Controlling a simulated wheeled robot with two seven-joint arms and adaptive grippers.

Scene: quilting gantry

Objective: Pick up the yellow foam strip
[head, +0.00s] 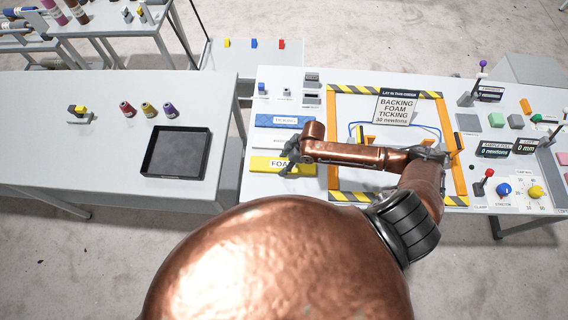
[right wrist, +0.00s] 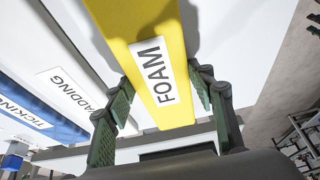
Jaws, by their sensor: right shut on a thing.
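The yellow foam strip (head: 262,163) lies along the left side of the right-hand table in the head view, in front of the blue ticking strip (head: 285,121) and a white strip (head: 262,141). My right gripper (head: 290,162) is at the yellow strip, its arm covering part of it. In the right wrist view the strip (right wrist: 150,28) with its white FOAM label runs between the green-padded fingers, one on each side. The gripper is shut on it. I cannot tell whether the strip is clear of the table. My left gripper is not in view.
A frame with yellow-black striped edges (head: 384,91) and a sign stands right of the strips. Farther right are a red-knobbed lever (head: 489,172), knobs and small displays. The left table holds spools (head: 148,108) and a black tray (head: 177,152); its front left is clear.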

